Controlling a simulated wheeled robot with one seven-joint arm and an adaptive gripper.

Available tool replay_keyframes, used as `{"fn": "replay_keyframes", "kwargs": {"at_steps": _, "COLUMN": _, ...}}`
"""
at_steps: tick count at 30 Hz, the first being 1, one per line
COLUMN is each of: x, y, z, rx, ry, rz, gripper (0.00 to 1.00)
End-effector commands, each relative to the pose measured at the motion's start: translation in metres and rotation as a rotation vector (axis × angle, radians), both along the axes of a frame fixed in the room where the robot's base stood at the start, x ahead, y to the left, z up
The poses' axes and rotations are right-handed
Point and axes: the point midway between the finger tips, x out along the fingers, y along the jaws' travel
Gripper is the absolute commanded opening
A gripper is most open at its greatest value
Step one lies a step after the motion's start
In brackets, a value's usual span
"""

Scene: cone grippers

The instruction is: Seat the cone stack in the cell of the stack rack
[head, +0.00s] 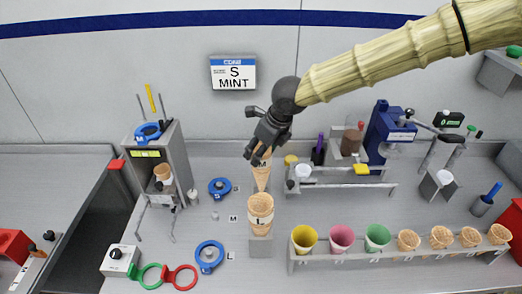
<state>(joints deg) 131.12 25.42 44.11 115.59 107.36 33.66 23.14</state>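My gripper (260,157) is at the middle of the head view, pointing down, with its fingers at the top of a tan waffle cone marked M (262,177). The fingers appear closed on this cone, which hangs point down. Its tip is at or just behind the rim of a wider cone marked L (260,211); I cannot tell whether it enters it. The L cone sits upright in a grey block (260,246). A long grey rack (400,262) at the front right holds coloured cups and several waffle cones. I cannot tell which holder is the stack rack.
Blue ring tools (209,256) and (219,188) lie left of the L cone. A grey dispenser stand (172,160) holds a cone further left. Grey fixtures (345,184) with a blue machine (388,130) stand right of my gripper. A sign reads S MINT (233,74).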

Motion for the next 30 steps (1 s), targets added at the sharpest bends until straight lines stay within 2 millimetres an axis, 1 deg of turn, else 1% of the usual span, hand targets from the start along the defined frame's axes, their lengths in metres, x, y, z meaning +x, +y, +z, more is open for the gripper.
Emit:
{"fn": "replay_keyframes", "kwargs": {"at_steps": 1, "x": 0.000, "y": 0.000, "z": -0.006, "rx": 0.000, "ry": 0.000, "rz": 0.000, "gripper": 0.39}}
{"fn": "replay_keyframes", "kwargs": {"at_steps": 30, "x": 0.000, "y": 0.000, "z": -0.059, "rx": 0.001, "ry": 0.001, "rz": 0.000, "gripper": 0.39}}
